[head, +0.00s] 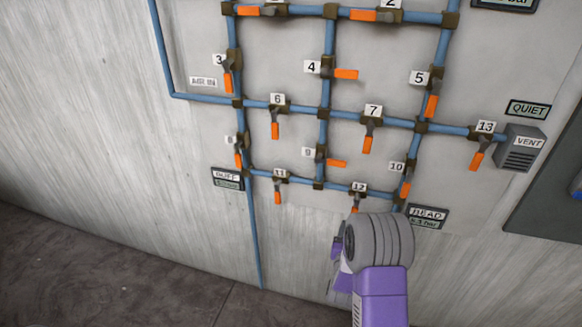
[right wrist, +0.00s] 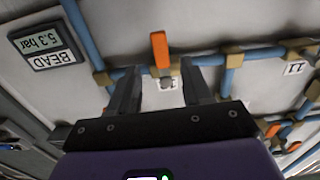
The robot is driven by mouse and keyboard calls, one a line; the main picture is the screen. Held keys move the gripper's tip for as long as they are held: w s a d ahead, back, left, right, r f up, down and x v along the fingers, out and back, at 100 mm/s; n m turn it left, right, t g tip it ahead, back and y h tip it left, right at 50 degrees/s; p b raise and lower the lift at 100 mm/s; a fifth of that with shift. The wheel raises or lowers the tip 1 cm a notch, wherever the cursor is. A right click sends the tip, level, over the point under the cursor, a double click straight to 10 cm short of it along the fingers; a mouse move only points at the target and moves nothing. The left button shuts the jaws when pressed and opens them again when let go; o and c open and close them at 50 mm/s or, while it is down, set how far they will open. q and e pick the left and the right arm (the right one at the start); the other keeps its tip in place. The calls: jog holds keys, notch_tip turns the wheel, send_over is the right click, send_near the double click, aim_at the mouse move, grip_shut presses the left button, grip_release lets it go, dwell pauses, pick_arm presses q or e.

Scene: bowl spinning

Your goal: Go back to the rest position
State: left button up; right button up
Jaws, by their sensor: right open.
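My right arm with its purple and grey wrist shows at the bottom of the head view, in front of the wall panel (head: 275,60). My right gripper (right wrist: 158,80) is open, its two dark fingers spread apart. In the right wrist view the orange handle of valve 12 (right wrist: 160,50) appears between and beyond the fingertips, with nothing gripped. In the head view the valve 12 handle (head: 354,209) is just above my wrist and partly hidden. The gripper's fingers are mostly hidden there. My left gripper is not in view.
Blue pipes (head: 270,102) with several numbered orange-handled valves cover the panel. The BEAD gauge (head: 427,216) is right of my wrist, the BUFF gauge (head: 227,179) to the left. A grey VENT box (head: 520,148) sticks out at right. The lower left wall is bare.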

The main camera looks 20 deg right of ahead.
jog(key=s+a+f+n+g+y+p, duration=0.25)
jog(key=a+f+y, duration=0.25)
jog(key=a+f, duration=0.4)
jog(key=s+a+f+n+g+y+p, duration=0.1)
jog(key=s+a+f+g+y+p, duration=0.1)
jog(key=s+a+f+g+y, duration=0.45)
jog(key=s+a+f+n+g+y+p, duration=0.1)
jog(key=s+a+f+g+y, duration=0.1)
jog(key=s+a, duration=0.4)
jog(key=s+a+f+n+g+y+p, duration=0.1)
jog(key=s+a, duration=0.5)
jog(key=a, duration=0.6)
jog(key=shift+f+g+y, duration=0.5)
jog(key=shift+f+y, duration=0.2)
jog(key=shift+y, duration=0.05)
jog(key=shift+s, duration=0.1)
